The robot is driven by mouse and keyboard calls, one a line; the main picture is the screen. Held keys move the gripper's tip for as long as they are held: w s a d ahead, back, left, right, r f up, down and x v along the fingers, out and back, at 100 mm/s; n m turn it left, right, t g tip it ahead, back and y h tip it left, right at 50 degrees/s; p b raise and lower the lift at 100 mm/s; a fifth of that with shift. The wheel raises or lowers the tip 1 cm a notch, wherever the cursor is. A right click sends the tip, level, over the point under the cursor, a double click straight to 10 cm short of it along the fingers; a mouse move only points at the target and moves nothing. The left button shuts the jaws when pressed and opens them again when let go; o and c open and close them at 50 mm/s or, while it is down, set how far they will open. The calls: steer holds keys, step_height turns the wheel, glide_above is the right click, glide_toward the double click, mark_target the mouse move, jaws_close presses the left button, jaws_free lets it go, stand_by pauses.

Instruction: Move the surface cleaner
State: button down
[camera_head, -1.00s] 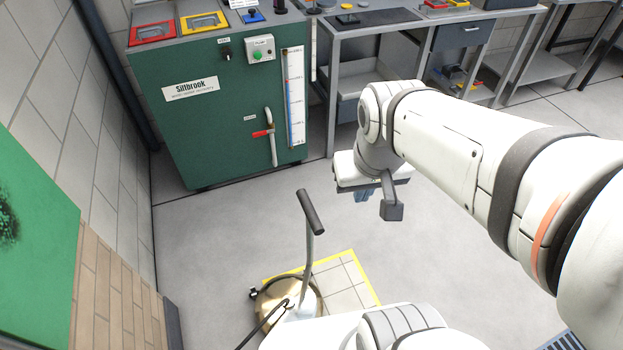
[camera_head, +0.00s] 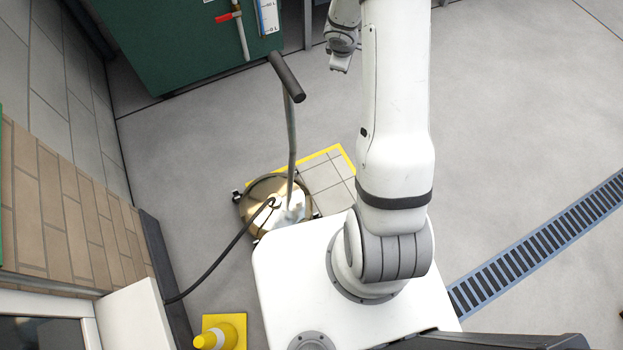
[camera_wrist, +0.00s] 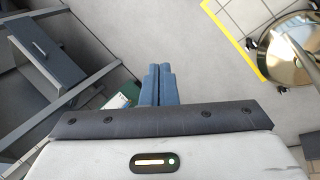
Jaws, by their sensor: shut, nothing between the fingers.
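The surface cleaner is a round brass-coloured disc (camera_head: 258,208) on the floor, left of my base in the head view. A tall grey pole rises from it to a dark bar handle (camera_head: 286,75). The handle stands free of my arm. The disc also shows at the upper right of the wrist view (camera_wrist: 287,62). My gripper (camera_wrist: 160,68) has its blue-grey fingers together with nothing between them. It is in the air, apart from the cleaner. In the head view its fingers cannot be made out behind my arm's end.
A yellow-edged tiled patch (camera_head: 325,182) lies beside the disc. A black hose (camera_head: 220,262) runs from the cleaner to the left wall. A green cabinet (camera_head: 180,45) is behind. Floor at right is open, with a drain grate (camera_head: 545,245).

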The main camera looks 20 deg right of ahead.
step_height(320, 180, down, 29)
steer(key=s+a+n+g+y+b, duration=0.2)
steer(key=n+y+b, duration=0.1)
steer(key=n+b, duration=0.25)
steer(key=s+a+f+n+g+y+b, duration=0.1)
steer(key=s+a+f+b, duration=0.1)
steer(key=f, duration=0.7)
steer(key=s+a+f+n+g+y+b, duration=0.1)
steer(key=s+f+b, duration=0.3)
steer(key=f, duration=0.5)
steer(key=s+a+f+n+g+y+b, duration=0.1)
steer(key=s+a+f+b, duration=0.1)
steer(key=f, duration=0.8)
steer(key=shift+s+a+n+b, duration=0.2)
steer(key=shift+s+a, duration=0.2)
steer(key=shift+s, duration=0.3)
steer(key=shift+s+a+n+b, duration=0.2)
steer(key=shift+s+a, duration=0.2)
steer(key=shift+s, duration=0.3)
steer(key=a, duration=0.3)
steer(key=shift+s, duration=0.25)
steer(key=shift+s+a, duration=0.15)
steer(key=shift+a, duration=0.4)
steer(key=shift+a, duration=0.1)
